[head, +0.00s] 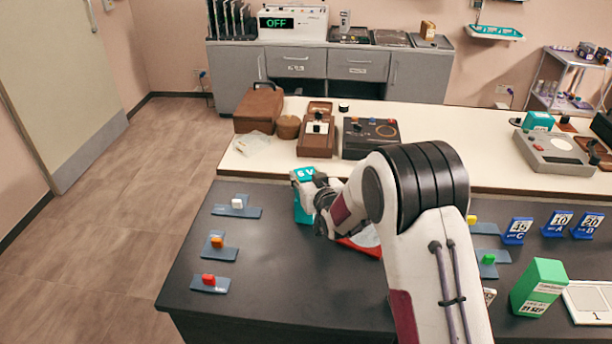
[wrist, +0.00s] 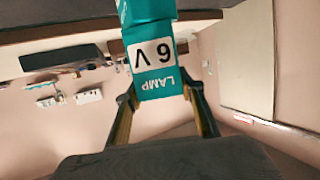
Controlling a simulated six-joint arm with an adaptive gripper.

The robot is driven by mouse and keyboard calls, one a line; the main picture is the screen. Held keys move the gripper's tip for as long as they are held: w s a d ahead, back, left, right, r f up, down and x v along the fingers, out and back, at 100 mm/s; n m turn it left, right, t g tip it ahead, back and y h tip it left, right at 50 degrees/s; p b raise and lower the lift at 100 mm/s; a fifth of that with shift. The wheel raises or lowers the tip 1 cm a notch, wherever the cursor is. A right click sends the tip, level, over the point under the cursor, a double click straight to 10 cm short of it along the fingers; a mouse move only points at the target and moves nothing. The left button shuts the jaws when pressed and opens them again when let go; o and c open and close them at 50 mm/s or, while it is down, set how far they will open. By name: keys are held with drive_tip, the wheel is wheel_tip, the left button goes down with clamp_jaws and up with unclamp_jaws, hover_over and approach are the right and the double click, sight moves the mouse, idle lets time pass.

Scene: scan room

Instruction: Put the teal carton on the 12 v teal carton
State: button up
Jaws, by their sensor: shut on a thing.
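The teal carton (wrist: 158,88) has a white label reading "6 V" and the word LAMP, upside down in the wrist view. In the head view its top (head: 302,173) shows at the left of the dark table's back part. My gripper (head: 321,193) is shut on it, one finger on each side. Another teal block (wrist: 146,10) shows just past the held carton, and teal also shows below it in the head view (head: 302,212). This looks like a second carton under the held one. Its label is hidden, and I cannot tell whether the two touch.
Blue stands with white, orange and red pieces (head: 237,206) line the table's left side. A red-edged item (head: 362,246) lies behind my arm. A green carton (head: 539,287) and blue number cards (head: 557,224) stand at right. A teal box (head: 538,121) is on the back counter.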

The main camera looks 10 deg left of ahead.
drive_tip(key=o, duration=1.1)
drive_tip(key=shift+r, duration=0.15)
drive_tip(key=shift+s+d+r, duration=0.15)
drive_tip(key=shift+s+d, duration=0.05)
drive_tip(key=shift+s, duration=0.25)
drive_tip(key=v, duration=1.1)
